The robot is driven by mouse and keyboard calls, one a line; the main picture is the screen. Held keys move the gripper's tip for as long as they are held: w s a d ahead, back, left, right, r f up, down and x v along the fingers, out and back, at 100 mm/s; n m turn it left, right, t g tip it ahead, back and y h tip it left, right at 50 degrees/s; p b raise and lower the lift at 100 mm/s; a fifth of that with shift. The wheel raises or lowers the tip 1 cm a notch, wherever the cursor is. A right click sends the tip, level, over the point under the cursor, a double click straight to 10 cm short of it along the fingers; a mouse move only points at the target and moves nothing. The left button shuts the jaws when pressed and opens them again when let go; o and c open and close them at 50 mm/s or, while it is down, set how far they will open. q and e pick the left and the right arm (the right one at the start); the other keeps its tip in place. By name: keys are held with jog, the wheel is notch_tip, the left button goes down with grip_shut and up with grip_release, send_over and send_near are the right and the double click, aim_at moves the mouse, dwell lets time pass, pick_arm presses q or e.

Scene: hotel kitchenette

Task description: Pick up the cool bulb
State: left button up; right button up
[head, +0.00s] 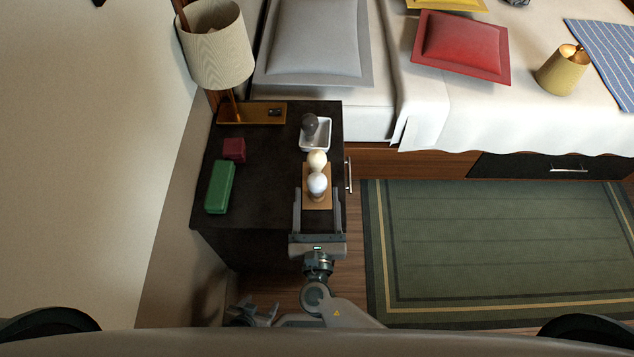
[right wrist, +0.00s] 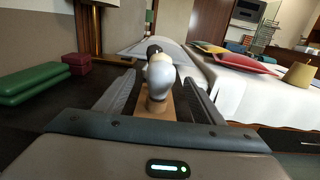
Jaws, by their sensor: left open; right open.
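The cool bulb (head: 317,184), whitish-blue and round, stands upright in a wooden holder (head: 326,204) on the dark nightstand. A cream, warmer bulb (head: 317,160) stands just behind it in the same holder. My right gripper (head: 317,191) is open, its fingers on either side of the holder and the cool bulb. I cannot tell how close the fingers are to touching. My left gripper (head: 256,311) is open and empty, low in front of the nightstand.
A white tray (head: 315,147) with a dark grey bulb (head: 309,123) lies behind the holder. A lamp (head: 216,45) stands at the back left of the nightstand (head: 270,190). A green box (head: 220,187) and a dark red box (head: 234,149) lie left. The bed is behind and right.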

aim_at(317, 192)
jog(key=shift+w, duration=1.5)
jog(key=c, duration=1.1)
